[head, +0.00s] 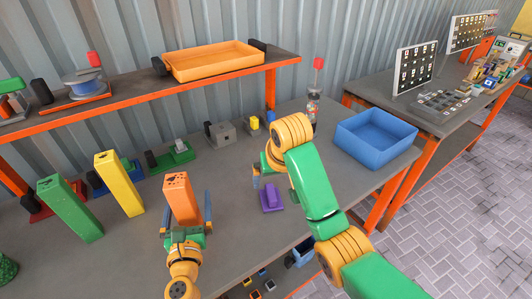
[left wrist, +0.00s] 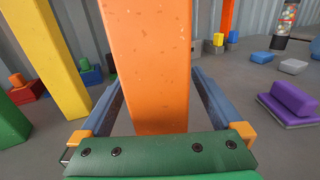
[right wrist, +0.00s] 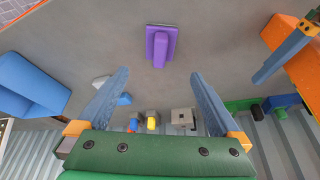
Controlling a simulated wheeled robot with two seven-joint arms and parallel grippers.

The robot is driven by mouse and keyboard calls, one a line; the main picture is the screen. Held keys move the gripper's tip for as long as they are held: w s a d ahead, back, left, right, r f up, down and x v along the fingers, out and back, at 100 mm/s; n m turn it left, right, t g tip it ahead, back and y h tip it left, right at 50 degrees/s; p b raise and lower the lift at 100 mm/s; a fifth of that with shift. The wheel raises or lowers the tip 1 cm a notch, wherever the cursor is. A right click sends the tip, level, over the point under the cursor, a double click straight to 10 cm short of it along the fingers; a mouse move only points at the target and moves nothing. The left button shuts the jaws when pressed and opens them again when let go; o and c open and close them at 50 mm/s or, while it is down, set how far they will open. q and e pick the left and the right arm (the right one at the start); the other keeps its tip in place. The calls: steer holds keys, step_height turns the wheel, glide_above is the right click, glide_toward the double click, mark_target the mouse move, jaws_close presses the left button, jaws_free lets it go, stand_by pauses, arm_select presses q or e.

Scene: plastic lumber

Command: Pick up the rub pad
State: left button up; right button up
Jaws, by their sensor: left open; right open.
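A purple rub pad (head: 271,197) with a raised grip lies on the grey table in the middle of the head view. It shows ahead of my right gripper in the right wrist view (right wrist: 160,45), and at the right of the left wrist view (left wrist: 291,104). My right gripper (right wrist: 160,76) is open and empty, pointing down above the table behind the pad; my arm partly hides it in the head view. My left gripper (head: 187,212) is open, its fingers on both sides of an upright orange block (head: 180,198). Contact with the block is not clear.
Yellow (head: 119,184) and green (head: 70,208) upright blocks stand left of the orange one. A blue bin (head: 375,137) sits at the right table edge. The table around the pad is mostly bare.

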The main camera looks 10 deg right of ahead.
mark_target(272, 193)
steer(key=x, duration=1.1)
steer(key=shift+s+f, duration=0.1)
steer(key=shift+w+f, duration=0.3)
steer(key=shift+f, duration=0.3)
steer(key=c, duration=1.4)
